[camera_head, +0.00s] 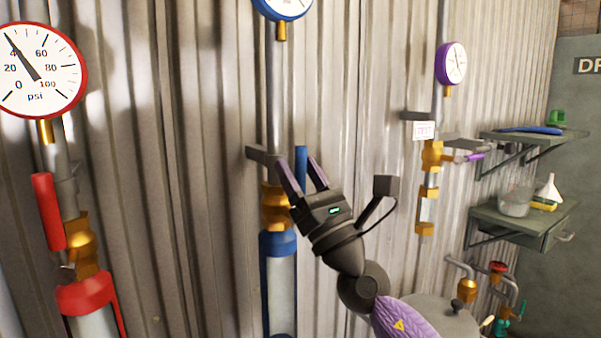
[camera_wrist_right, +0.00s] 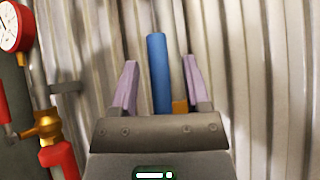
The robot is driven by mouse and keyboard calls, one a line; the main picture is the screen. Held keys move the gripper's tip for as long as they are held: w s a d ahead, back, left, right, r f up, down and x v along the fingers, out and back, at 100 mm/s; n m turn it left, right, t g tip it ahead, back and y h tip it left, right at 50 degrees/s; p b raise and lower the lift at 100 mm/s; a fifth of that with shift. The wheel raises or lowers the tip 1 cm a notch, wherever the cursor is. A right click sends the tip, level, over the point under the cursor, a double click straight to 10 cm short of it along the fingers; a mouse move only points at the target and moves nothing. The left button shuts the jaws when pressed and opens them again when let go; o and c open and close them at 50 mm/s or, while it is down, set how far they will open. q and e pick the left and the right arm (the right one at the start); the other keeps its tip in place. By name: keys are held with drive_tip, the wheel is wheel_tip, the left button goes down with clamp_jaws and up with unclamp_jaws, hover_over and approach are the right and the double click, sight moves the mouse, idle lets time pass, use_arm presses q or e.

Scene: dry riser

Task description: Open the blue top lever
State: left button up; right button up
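The blue top lever (camera_head: 301,167) is an upright blue handle beside the brass valve (camera_head: 275,208) on the middle pipe, below the blue gauge. My right gripper (camera_head: 300,173) is in front of it, pointing up at the wall. Its two purple-tipped fingers are spread apart. In the right wrist view the blue lever (camera_wrist_right: 158,75) stands between the two fingers (camera_wrist_right: 160,85), nearer the left one, with gaps visible on both sides. Whether the lever is at the depth of the fingertips I cannot tell. Part of the valve is hidden behind my gripper. My left gripper is not in view.
A red gauge (camera_head: 40,70) and red lever (camera_head: 48,211) are on the left pipe. A purple gauge (camera_head: 451,63) and purple lever (camera_head: 474,157) are on the right pipe. Shelves (camera_head: 530,136) with small items stick out at the right. A corrugated metal wall (camera_head: 150,150) stands behind.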

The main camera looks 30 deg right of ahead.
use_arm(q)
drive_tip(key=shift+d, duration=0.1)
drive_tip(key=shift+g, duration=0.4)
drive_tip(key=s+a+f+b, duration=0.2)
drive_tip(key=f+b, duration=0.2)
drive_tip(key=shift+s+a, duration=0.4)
use_arm(e)
drive_tip(key=v, duration=1)
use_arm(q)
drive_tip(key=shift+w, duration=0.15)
